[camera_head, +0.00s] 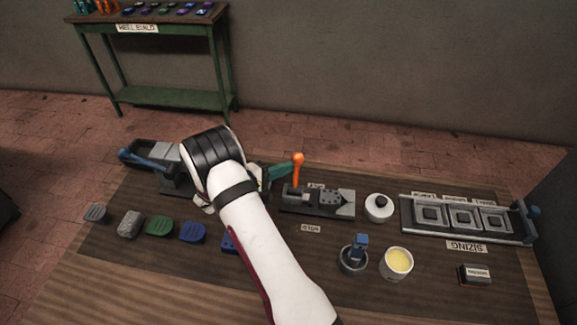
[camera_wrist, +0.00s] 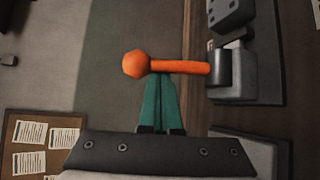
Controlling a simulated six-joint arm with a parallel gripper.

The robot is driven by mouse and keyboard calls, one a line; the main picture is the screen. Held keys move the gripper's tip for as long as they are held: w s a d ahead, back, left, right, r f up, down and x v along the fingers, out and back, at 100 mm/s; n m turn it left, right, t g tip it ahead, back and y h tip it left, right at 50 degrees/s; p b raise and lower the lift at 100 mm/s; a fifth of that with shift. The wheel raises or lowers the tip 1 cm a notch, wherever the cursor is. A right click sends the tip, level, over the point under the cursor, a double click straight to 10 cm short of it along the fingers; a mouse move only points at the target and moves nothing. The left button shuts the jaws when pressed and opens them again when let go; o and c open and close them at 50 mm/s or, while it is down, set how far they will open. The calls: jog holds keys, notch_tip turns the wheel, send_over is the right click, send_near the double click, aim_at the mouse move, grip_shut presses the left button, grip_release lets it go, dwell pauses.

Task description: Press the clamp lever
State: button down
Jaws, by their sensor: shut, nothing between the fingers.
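The orange clamp lever (camera_head: 297,170) stands nearly upright at the left end of a dark metal clamp fixture (camera_head: 338,202) on the bench. In the wrist view the lever (camera_wrist: 185,67) lies across the picture, its ball knob to the left and its pivot to the right. My gripper (camera_head: 288,168) has teal fingers, shut together and empty, with their tips right beside the upper part of the lever. In the wrist view the fingertips (camera_wrist: 160,77) reach the lever's shaft near the knob. I cannot tell whether they touch it.
A fixture with a blue lever (camera_head: 147,161) is left of my arm. Several heel pieces (camera_head: 158,226) lie at the front left. A white round pot (camera_head: 379,207), a cup of yellow stuff (camera_head: 397,263), a brush holder (camera_head: 353,259) and the sizing rack (camera_head: 466,219) stand right.

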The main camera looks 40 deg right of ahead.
jog(key=shift+s+a+r+m+h, duration=0.15)
jog(key=shift+s+a+m+h, duration=0.35)
jog(key=shift+h, duration=0.3)
jog(key=shift+s+a+r, duration=0.1)
jog(key=shift+s+a, duration=0.4)
jog(key=shift+s+a+m+t+h, duration=0.4)
jog(key=shift+s+a+m+h, duration=0.05)
jog(key=shift+s+m+h, duration=0.05)
jog(key=shift+s+a+f, duration=0.3)
jog(key=shift+s+a, duration=0.05)
jog(key=shift+a, duration=0.05)
jog(key=shift+s+a+f, duration=0.1)
jog(key=shift+s+f, duration=0.05)
jog(key=shift+s, duration=0.1)
jog(key=w, duration=0.1)
jog(key=w+d+r, duration=0.1)
jog(key=w+d, duration=0.1)
jog(key=shift+w+r, duration=0.15)
jog(key=shift+r, duration=0.25)
jog(key=a+f, duration=0.1)
jog(key=a, duration=0.2)
jog(key=a+f, duration=0.1)
jog(key=a, duration=0.2)
jog(key=a+f, duration=0.1)
jog(key=a, duration=0.2)
jog(key=shift+a+f, duration=0.1)
jog(key=shift+a, duration=0.2)
